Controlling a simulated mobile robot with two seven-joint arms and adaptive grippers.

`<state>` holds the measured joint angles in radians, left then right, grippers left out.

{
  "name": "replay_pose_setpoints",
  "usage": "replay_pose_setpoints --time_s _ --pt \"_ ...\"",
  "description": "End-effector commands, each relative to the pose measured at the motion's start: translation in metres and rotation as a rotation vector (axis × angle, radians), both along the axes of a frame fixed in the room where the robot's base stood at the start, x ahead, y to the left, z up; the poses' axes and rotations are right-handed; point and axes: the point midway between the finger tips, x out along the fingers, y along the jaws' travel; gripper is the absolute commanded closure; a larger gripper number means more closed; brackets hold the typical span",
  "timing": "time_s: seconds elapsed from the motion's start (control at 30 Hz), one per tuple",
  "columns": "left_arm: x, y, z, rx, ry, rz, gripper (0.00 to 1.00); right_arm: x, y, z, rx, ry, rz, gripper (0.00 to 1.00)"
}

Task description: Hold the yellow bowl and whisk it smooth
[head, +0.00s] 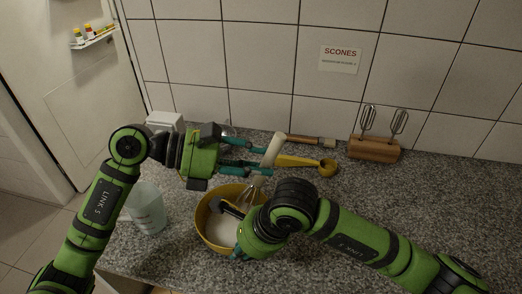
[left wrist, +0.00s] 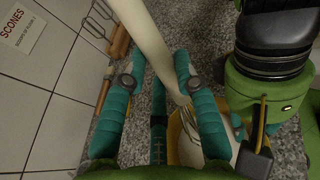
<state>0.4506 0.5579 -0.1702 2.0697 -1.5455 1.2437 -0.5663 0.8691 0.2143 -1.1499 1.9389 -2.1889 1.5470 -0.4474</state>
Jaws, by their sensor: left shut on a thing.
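The yellow bowl (head: 203,222) stands on the counter and holds a pale mixture (head: 219,233). The whisk (head: 274,148) has a cream handle and wire loops; it is tilted, with its loops down at the bowl. My left gripper (head: 263,159) is shut on the whisk's handle, above the bowl's back right. The handle runs between the fingers in the left wrist view (left wrist: 153,50). My right gripper (head: 240,252) is at the bowl's right side, mostly hidden by its own arm; I cannot see whether it grips the rim. The lower loops are partly hidden.
A translucent measuring jug (head: 147,209) stands left of the bowl. Behind are a yellow spoon (head: 303,162), a wooden-handled brush (head: 310,140) and a wooden block (head: 374,150) with two beaters. A white box (head: 165,121) is at the back left. The counter's right is clear.

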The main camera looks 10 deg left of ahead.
Motion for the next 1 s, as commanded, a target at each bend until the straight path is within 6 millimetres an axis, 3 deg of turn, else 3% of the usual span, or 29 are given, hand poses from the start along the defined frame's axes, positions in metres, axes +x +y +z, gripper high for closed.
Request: replay_pose_setpoints --time_s 0.5,1.0 --pt "-0.003 0.013 -0.035 0.000 0.000 0.002 1.00 -0.002 -0.003 -0.004 -0.013 0.009 -0.001 1.00" --pt "-0.004 0.014 -0.039 -0.001 -0.001 0.002 1.00 -0.002 -0.003 -0.004 -0.013 0.009 -0.001 1.00"
